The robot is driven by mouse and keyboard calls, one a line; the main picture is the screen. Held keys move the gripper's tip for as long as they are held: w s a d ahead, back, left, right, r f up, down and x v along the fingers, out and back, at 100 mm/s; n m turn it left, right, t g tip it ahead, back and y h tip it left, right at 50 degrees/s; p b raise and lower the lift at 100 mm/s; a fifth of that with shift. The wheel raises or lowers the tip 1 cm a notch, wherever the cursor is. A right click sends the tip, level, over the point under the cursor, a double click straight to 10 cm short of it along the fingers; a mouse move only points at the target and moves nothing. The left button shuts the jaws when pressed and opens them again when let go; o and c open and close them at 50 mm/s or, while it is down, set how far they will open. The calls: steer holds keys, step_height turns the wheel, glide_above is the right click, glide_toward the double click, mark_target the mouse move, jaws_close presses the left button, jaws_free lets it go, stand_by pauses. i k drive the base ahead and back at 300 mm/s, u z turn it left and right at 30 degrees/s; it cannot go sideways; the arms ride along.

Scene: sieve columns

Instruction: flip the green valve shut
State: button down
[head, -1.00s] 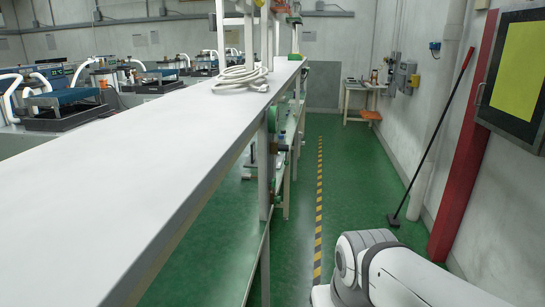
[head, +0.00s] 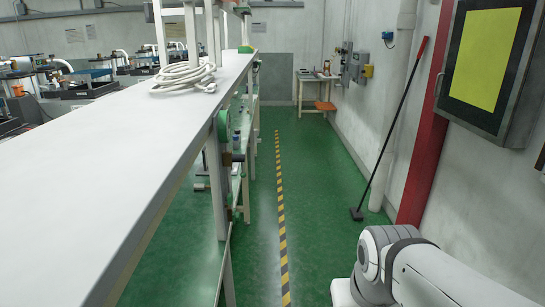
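A green round part (head: 223,125) is fixed at the right edge of the long white bench, by a bench leg. It may be the green valve, but it is too small to tell its handle position. A second, smaller green part (head: 246,49) shows farther along the bench's right edge. My gripper is out of view. Only a white and grey part of my own arm shows at the lower right, well apart from both green parts.
The long white bench (head: 110,140) fills the left, with a coiled white cable (head: 184,76) on it. A green aisle with a yellow-black floor stripe (head: 281,225) lies open to its right. A broom (head: 392,130) leans by the red post (head: 428,130). A small table (head: 318,78) stands at the far end.

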mark_target(243, 167)
steer(key=z, duration=0.4)
steer(key=i, duration=1.35)
steer(key=u, duration=0.55)
